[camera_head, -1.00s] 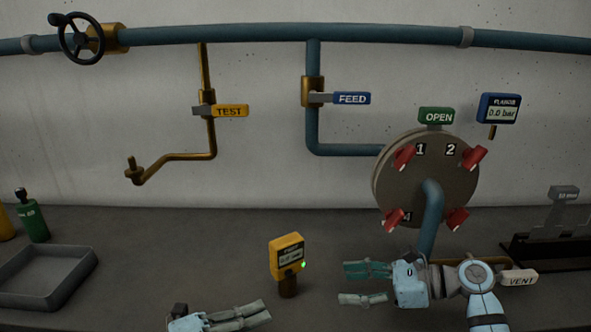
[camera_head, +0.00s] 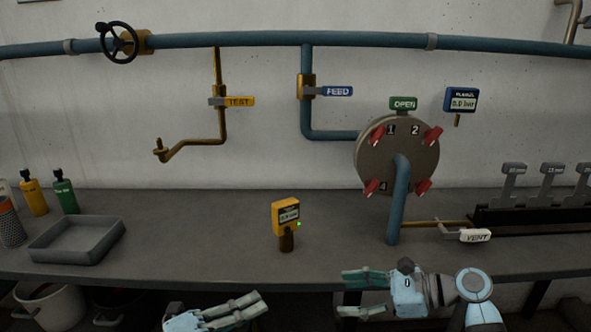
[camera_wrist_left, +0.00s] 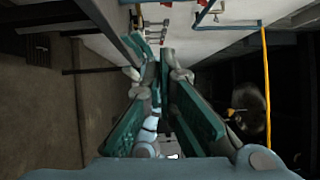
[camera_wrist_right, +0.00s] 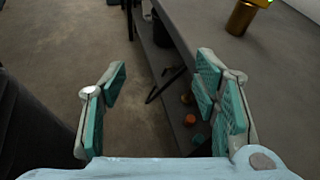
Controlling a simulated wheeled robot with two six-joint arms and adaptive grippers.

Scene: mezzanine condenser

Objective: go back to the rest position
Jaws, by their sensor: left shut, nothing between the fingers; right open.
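My left gripper (camera_head: 252,305) is at the bottom of the head view, in front of the bench edge. Its fingers are closed together and hold nothing; the left wrist view shows the finger pads (camera_wrist_left: 160,95) meeting. My right gripper (camera_head: 366,291) is to its right, also in front of the bench edge. Its fingers are spread and empty; the right wrist view shows a wide gap between the pads (camera_wrist_right: 160,90). Neither gripper touches anything that I can see.
The bench (camera_head: 180,257) lies beyond both grippers. On it stand a yellow gauge (camera_head: 286,215), a grey tray (camera_head: 77,250) and small bottles (camera_head: 66,192). A round flange (camera_head: 372,155) and white VENT handle (camera_head: 475,236) are at right. Buckets (camera_head: 50,305) sit below the bench.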

